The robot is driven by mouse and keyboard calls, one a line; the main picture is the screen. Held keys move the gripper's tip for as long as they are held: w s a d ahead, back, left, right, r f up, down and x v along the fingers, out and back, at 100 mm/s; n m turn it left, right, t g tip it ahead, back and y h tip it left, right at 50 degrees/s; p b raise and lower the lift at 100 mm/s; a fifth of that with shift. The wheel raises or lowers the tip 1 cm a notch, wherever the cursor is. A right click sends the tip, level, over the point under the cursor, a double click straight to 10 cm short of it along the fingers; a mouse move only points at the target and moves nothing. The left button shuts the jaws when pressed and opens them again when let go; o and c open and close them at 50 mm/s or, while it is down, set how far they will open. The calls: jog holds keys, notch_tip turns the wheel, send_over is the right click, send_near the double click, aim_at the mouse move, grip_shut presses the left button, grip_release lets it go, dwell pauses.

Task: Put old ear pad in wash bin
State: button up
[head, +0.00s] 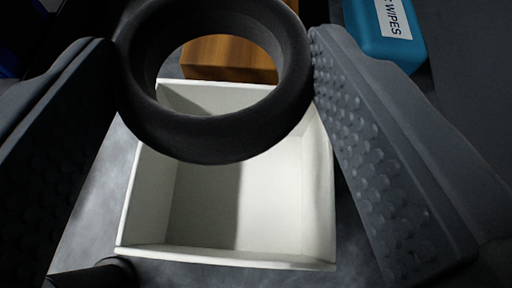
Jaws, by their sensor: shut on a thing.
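The old ear pad (215,142) is a thick black ring in the upper middle of the head view. My gripper (212,60) is shut on it, with one textured finger at its left side and the other at its right. The wash bin (318,190) is a white open-topped square box below the ear pad. The ear pad covers part of the bin's far side in the picture. The inside of the bin that shows is empty, with a shadow on its left part.
A wooden block (228,58) shows through the ring, behind the bin. A blue wipes container (385,40) stands at the upper right. A dark round object (108,272) is by the bin's near left corner. The grey surface (95,225) left of the bin is clear.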

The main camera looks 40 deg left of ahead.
jog(key=f, duration=0.5)
jog(key=d+f+b, duration=0.1)
jog(key=f, duration=0.2)
jog(key=shift+s+f, duration=0.15)
jog(key=shift+s, duration=0.1)
jog(key=shift+s+a+f+b, duration=0.1)
jog(key=shift+f+b, duration=0.6)
jog(key=shift+b, duration=0.35)
jog(key=o, duration=0.7)
jog(key=shift+f, duration=0.1)
jog(key=r+p, duration=0.1)
jog(key=p, duration=0.1)
jog(key=shift+r+p, duration=0.3)
jog(key=shift+p, duration=0.05)
jog(key=v, duration=1.2)
